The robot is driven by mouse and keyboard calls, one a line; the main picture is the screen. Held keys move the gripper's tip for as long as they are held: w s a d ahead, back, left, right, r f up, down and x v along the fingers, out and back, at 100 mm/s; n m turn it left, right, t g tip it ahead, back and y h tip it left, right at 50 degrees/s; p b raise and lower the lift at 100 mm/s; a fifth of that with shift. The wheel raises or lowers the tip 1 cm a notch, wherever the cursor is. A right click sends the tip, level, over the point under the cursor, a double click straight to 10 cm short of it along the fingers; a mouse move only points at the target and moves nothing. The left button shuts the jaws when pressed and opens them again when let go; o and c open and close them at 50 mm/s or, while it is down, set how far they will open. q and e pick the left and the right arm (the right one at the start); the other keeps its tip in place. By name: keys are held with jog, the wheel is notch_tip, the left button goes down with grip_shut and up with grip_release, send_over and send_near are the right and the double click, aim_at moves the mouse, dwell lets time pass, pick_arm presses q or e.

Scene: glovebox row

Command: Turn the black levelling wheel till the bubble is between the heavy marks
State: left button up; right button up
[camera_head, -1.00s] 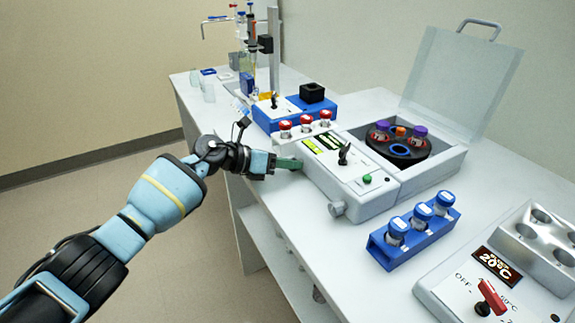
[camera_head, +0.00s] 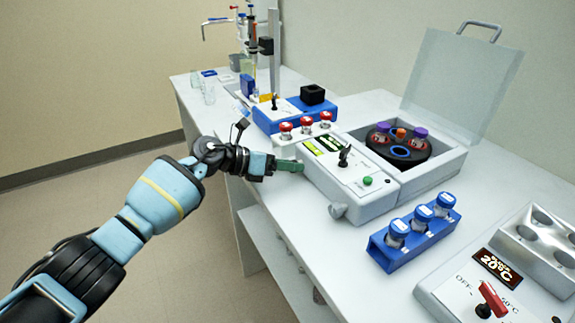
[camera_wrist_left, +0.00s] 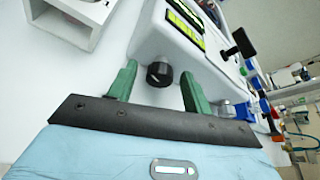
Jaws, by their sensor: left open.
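The black levelling wheel (camera_wrist_left: 159,74) is a small knob with a white line, on the side of the pale centrifuge housing (camera_wrist_left: 150,42). My left gripper (camera_wrist_left: 158,71) is open, with one green finger on each side of the wheel and gaps visible between. In the head view my left gripper (camera_head: 299,166) is at the centrifuge's left side and hides the wheel. Yellow-green windows with dark marks (camera_head: 328,143) are on the centrifuge top, also in the wrist view (camera_wrist_left: 184,27). I cannot make out a bubble in them. My right gripper is not in view.
The centrifuge lid (camera_head: 460,80) stands open over a black rotor (camera_head: 400,152) with capped tubes. Red-capped vials (camera_head: 305,122) stand behind. Free floor is left of the bench.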

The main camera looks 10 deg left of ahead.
pick_arm(q)
jog(key=v, duration=0.6)
jog(key=shift+a, duration=0.1)
jog(key=shift+s+a+r, duration=0.25)
jog(key=shift+s+a, duration=0.05)
jog(key=shift+a, duration=0.2)
